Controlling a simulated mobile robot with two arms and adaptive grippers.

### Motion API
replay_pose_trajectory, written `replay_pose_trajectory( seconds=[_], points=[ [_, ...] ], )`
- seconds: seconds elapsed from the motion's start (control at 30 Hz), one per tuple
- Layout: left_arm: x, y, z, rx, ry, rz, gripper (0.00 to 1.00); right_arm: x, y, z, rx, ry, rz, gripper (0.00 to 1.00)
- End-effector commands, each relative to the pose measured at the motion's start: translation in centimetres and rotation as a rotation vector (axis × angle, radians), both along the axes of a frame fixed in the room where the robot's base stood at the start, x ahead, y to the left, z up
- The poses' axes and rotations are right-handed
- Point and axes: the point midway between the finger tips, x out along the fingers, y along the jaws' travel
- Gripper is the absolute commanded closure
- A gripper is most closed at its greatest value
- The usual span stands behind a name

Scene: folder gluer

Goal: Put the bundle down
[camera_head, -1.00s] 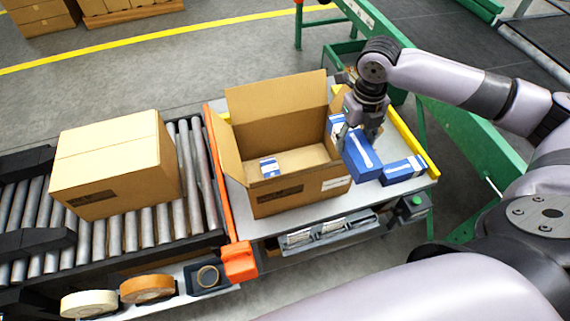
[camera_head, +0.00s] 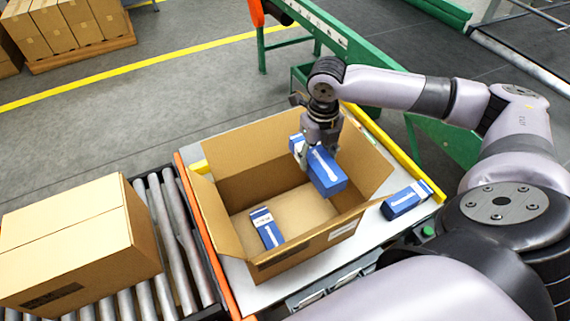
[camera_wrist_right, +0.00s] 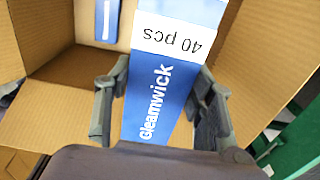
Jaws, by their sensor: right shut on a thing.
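A blue and white bundle (camera_head: 325,172) is held in my right gripper (camera_head: 316,150), over the right part of the open cardboard box (camera_head: 290,259). In the right wrist view the bundle (camera_wrist_right: 153,100), marked "Gleamwick" and "40 pcs", sits between the two fingers of the right gripper (camera_wrist_right: 160,108). Another blue bundle (camera_head: 267,229) lies inside the box on its floor, towards the left. A third blue bundle (camera_head: 406,200) lies on the table outside the box, at its right. My left gripper is not in view.
The pale table (camera_head: 252,288) has a yellow rail (camera_head: 394,151) at its right and an orange edge on its left. A closed carton (camera_head: 75,245) stands on the roller conveyor (camera_head: 171,226) at left. The box floor right of the lying bundle is bare.

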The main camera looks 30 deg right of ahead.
Motion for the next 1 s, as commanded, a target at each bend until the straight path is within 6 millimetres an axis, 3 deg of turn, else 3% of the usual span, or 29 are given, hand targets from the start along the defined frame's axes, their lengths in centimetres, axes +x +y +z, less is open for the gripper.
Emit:
replay_pose_trajectory(
  seconds=[0.1, 0.4, 0.63, 1.0],
  points=[
    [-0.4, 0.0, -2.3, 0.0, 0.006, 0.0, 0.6, 0.0, 0.0, -2.7, 0.0, -0.001, 0.0, 0.87],
    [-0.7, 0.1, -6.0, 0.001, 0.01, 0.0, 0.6, 0.0, 0.0, -7.3, 0.0, -0.001, 0.0, 0.87],
    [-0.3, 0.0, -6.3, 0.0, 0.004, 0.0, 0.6, -0.1, 0.0, -10.0, -0.001, 0.004, -0.001, 0.87],
    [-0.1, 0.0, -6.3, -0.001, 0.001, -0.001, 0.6, -0.1, 0.1, -19.7, 0.0, 0.003, 0.0, 0.87]
  ],
)
